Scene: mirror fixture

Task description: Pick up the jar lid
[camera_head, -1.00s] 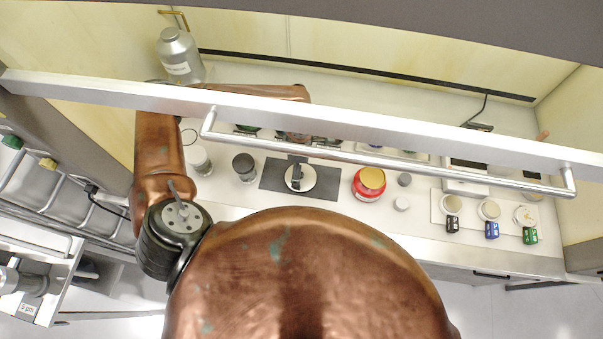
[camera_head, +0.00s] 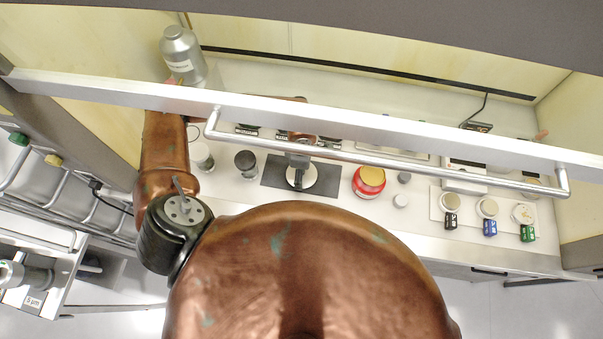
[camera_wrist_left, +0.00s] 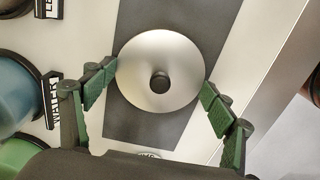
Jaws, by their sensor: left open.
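A round silver lid with a small black knob (camera_head: 308,176) lies flat on a dark mat (camera_head: 273,173) on the bench. In the left wrist view the lid (camera_wrist_left: 158,48) fills the space between the fingers, its knob near the middle. My left gripper (camera_head: 298,172) is over the lid in the head view. In the left wrist view the left gripper (camera_wrist_left: 159,78) is open, with one green-padded fingertip close to each side of the rim. I cannot tell whether the pads touch it. My right gripper is not in view.
A metal bar and handle (camera_head: 390,160) cross in front of the bench. A red jar with a gold top (camera_head: 369,181) stands right of the mat, and a dark-topped jar (camera_head: 245,163) stands left. A grey bottle (camera_head: 183,53) is at the back left. Small lidded containers (camera_head: 487,207) sit at the right.

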